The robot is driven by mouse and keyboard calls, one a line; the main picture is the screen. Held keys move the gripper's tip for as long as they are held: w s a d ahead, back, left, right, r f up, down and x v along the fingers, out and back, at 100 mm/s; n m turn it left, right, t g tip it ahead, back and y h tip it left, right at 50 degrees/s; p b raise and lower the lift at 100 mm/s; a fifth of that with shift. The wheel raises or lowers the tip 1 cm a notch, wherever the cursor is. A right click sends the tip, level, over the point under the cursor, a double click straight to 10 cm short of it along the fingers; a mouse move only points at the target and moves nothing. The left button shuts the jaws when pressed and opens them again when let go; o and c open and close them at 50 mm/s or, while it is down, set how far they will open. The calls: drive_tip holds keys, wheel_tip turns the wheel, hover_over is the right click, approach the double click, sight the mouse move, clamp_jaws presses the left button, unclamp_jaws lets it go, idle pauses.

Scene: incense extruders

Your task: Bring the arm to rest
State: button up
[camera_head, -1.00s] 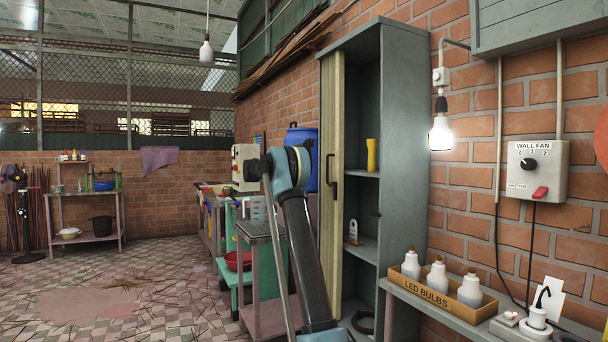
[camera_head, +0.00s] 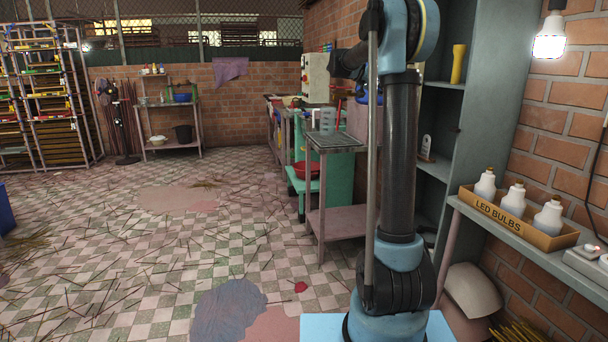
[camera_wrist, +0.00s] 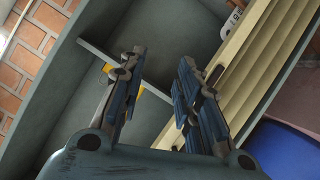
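My gripper (camera_wrist: 162,62) shows in the wrist view with its two dark blue fingers apart and nothing between them. It points toward the inside of the grey cabinet (camera_wrist: 68,88), with the cabinet's cream folding door (camera_wrist: 262,62) to the right. In the head view my arm (camera_head: 398,160) rises upright on the right side, in front of the cabinet (camera_head: 502,75). Its upper end bends left near the top edge. The fingers cannot be made out in the head view.
A yellow torch (camera_head: 458,63) stands on a cabinet shelf. The LED bulbs box (camera_head: 515,222) sits on a shelf at right, below a lit bulb (camera_head: 549,38). A grey-topped table (camera_head: 333,141) stands left of my arm. The tiled floor (camera_head: 120,265) at left is open, strewn with sticks.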

drive_tip(key=s+a+f+n+y, duration=0.3)
drive_tip(key=s+f, duration=0.6)
drive_tip(key=s, duration=0.4)
drive_tip(key=s+a+f+n+y, duration=0.35)
drive_tip(key=s+f, duration=0.55)
drive_tip(key=s, duration=0.4)
drive_tip(key=s+a+f+n+y, duration=0.3)
drive_tip(key=s+f, duration=0.5)
drive_tip(key=s, duration=0.4)
drive_tip(key=s+a+f+n+y, duration=0.1)
drive_tip(key=s+a+f+y, duration=0.1)
drive_tip(key=s+f, duration=0.3)
drive_tip(key=s+a+f+n+t+y, duration=0.1)
drive_tip(key=s+a+f+n, duration=0.1)
drive_tip(key=s+a+f, duration=0.2)
wheel_tip(320, 180, down, 3)
drive_tip(key=shift+s+a+f+y, duration=0.2)
drive_tip(key=shift+s+a+y, duration=0.15)
drive_tip(key=shift+s+a, duration=0.05)
drive_tip(key=shift+w+f, duration=0.2)
drive_tip(key=shift+w, duration=0.25)
